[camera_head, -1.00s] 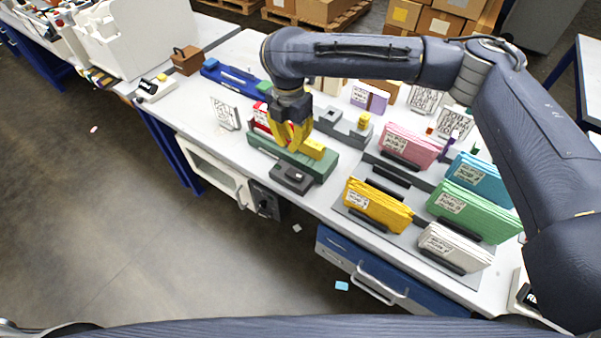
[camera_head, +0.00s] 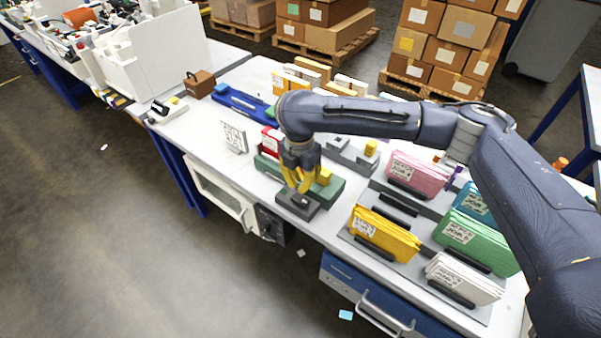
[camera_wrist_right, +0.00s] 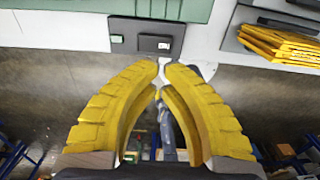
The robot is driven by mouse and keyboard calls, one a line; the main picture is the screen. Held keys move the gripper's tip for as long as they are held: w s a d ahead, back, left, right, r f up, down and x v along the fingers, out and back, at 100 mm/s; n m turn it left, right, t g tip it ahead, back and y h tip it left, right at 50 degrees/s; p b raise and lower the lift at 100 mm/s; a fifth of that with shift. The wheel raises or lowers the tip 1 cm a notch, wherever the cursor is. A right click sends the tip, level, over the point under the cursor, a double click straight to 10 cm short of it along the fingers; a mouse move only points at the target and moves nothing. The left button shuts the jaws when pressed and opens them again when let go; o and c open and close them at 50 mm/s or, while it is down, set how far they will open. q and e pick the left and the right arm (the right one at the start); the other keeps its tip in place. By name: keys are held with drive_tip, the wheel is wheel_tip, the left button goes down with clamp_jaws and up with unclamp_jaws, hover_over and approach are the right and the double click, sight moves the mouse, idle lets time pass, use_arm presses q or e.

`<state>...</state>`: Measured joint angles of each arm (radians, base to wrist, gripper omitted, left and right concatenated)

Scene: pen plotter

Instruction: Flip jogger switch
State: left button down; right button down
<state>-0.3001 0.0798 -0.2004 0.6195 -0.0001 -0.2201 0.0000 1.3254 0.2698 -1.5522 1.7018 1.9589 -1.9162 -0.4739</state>
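A dark grey control box (camera_head: 292,207) sits at the front edge of the bench, against the green machine (camera_head: 333,190). In the right wrist view the box (camera_wrist_right: 126,47) carries a raised dark block with a small pale switch (camera_wrist_right: 163,46). My right gripper (camera_head: 301,190) has yellow fingers and points down at the box, hiding part of it. In the wrist view its fingertips (camera_wrist_right: 162,66) are nearly together with a thin gap, nothing held, just in front of the switch. Contact cannot be told. My left gripper is not in view.
Yellow folders (camera_head: 383,232) and other coloured folders stand in racks to the right. A white-fronted cabinet (camera_head: 217,190) is below the bench. Open floor lies in front.

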sight(301, 203)
drive_tip(key=shift+f, duration=3.75)
drive_tip(key=shift+d+f, duration=0.1)
